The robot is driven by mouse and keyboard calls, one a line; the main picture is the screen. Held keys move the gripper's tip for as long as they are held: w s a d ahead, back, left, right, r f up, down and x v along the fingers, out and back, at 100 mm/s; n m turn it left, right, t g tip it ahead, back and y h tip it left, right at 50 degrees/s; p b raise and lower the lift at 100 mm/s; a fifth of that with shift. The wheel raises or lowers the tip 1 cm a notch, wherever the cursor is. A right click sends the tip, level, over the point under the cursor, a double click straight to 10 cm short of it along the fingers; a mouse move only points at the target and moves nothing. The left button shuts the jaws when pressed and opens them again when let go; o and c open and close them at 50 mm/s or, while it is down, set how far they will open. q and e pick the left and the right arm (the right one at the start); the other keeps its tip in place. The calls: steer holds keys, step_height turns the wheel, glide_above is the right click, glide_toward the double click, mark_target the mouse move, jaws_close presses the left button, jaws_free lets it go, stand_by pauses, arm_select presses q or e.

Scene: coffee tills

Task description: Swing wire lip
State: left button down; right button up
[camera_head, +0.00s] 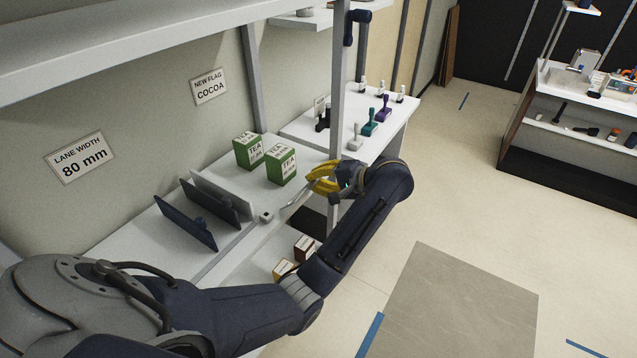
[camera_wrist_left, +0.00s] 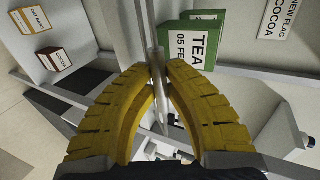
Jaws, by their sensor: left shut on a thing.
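My left gripper (camera_head: 322,183) is at the front edge of the upper shelf (camera_head: 275,200), just right of the tea boxes. Its yellow fingers (camera_wrist_left: 155,68) are shut on the wire lip, a thin grey bar. In the head view the wire lip (camera_head: 297,193) slants from the fingers toward the shelf front; in the left wrist view the lip (camera_wrist_left: 152,35) runs up from between the fingertips. The fingers hide part of it, and I cannot tell how its far end is attached. My right gripper is not in view.
Green tea boxes (camera_head: 281,167) stand close behind the lip. Dark divider plates (camera_head: 187,225) are farther left. Small boxes (camera_head: 304,247) sit on the lower shelf. A grey post (camera_head: 337,90) rises beside my gripper. Stamp-like handled items (camera_head: 370,126) stand beyond it. The floor at right is clear.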

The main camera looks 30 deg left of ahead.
arm_select(q)
steer(key=shift+a+r, duration=0.1)
steer(key=shift+r, duration=0.2)
steer(key=shift+w+a+r, duration=0.1)
steer(key=shift+a+r, duration=0.35)
steer(key=shift+a, duration=0.3)
steer(key=shift+a+r, duration=0.25)
steer(key=shift+a, duration=0.55)
steer(key=c, duration=1.4)
jaws_free()
steer(key=shift+f, duration=0.1)
steer(key=shift+c, duration=0.2)
